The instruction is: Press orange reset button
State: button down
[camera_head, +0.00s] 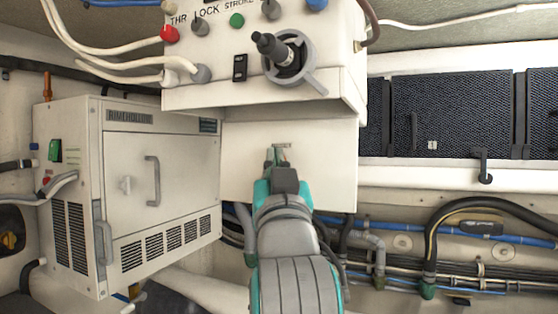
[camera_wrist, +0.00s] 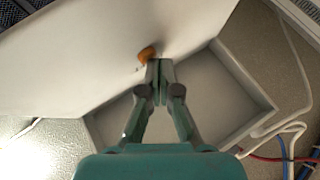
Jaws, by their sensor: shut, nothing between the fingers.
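The orange button (camera_wrist: 147,54) shows in the wrist view on a pale panel, just up and left of the fingertips. My gripper (camera_wrist: 159,64) is shut and empty, its fingertips right beside the button. I cannot tell whether they touch it. The button does not show in the head view, where my gripper and arm cover that part of the panel.
Above the panel a control box (camera_head: 335,80) juts out, with a black lever (camera_head: 275,48), a red button (camera_head: 169,34) and a green button (camera_head: 237,20). A white cabinet (camera_head: 130,190) stands left. Pipes and hoses (camera_head: 390,250) run low at the right.

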jog(key=shift+w+d, duration=0.1)
jog(key=shift+w, duration=0.2)
dwell(0.4)
jog(key=shift+s+a, duration=0.2)
jog(key=shift+s, duration=0.3)
jog(key=shift+s+a, duration=0.15)
jog(key=shift+s, duration=0.3)
jog(key=shift+s, duration=0.1)
jog(key=s, duration=0.1)
jog(key=s+a, duration=0.1)
jog(key=s, duration=0.2)
jog(key=shift+s+a+r, duration=0.2)
jog(key=shift+a+r, duration=0.1)
jog(key=shift+a, duration=0.05)
dwell(0.5)
